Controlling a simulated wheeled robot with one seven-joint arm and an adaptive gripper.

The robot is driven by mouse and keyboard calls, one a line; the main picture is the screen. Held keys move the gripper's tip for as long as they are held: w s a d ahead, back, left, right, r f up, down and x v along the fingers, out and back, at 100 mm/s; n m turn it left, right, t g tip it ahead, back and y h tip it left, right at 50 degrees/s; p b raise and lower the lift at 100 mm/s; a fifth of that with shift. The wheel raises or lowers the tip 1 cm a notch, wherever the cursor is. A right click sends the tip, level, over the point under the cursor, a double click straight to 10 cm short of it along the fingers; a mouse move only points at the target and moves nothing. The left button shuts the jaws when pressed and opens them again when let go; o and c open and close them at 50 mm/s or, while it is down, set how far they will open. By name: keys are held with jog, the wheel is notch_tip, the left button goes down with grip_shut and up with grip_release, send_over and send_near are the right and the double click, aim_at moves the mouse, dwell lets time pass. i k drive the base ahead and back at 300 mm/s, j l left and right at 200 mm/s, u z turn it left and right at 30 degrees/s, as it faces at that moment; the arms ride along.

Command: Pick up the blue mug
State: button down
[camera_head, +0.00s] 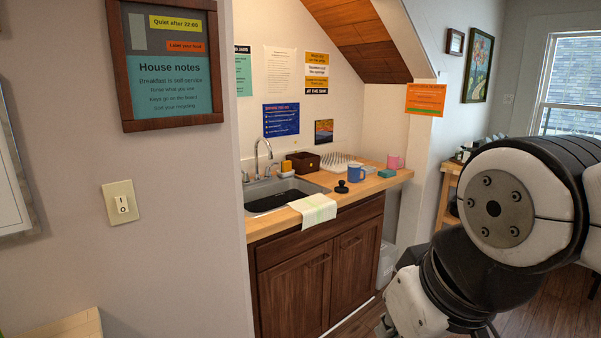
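The blue mug (355,173) stands upright on the wooden countertop (268,222), to the right of the sink and in front of the white dish rack. A small black round object (341,187) sits just in front of it to the left. A teal block (387,173) lies to its right. My arm fills the right side of the view, well apart from the counter. My gripper cannot be made out clearly; the arm hides that area.
The sink (272,199) has a faucet behind it and a cloth (314,208) over the counter's front edge. A dark brown box (303,162), a dish rack (337,162) and a pink mug (394,161) stand around. A wall closes off the left; the sloping stair underside hangs above.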

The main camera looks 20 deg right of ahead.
aim_at(354, 170)
jog(key=z, duration=0.6)
jog(key=i+j+u, duration=0.15)
jog(key=i+j, duration=0.15)
jog(key=i+j+u, duration=0.1)
jog(key=i, duration=0.35)
jog(key=i+j+u, duration=0.15)
jog(key=i+j, duration=0.15)
jog(key=i+l, duration=0.2)
jog(key=i+l+u, duration=0.1)
jog(key=l, duration=0.35)
jog(key=i+l, duration=0.35)
jog(key=i+l+u, duration=0.1)
jog(key=i+l, duration=0.25)
jog(key=l, duration=0.3)
jog(key=i+l+u, duration=0.1)
jog(key=l, duration=0.25)
jog(key=i+l, duration=0.3)
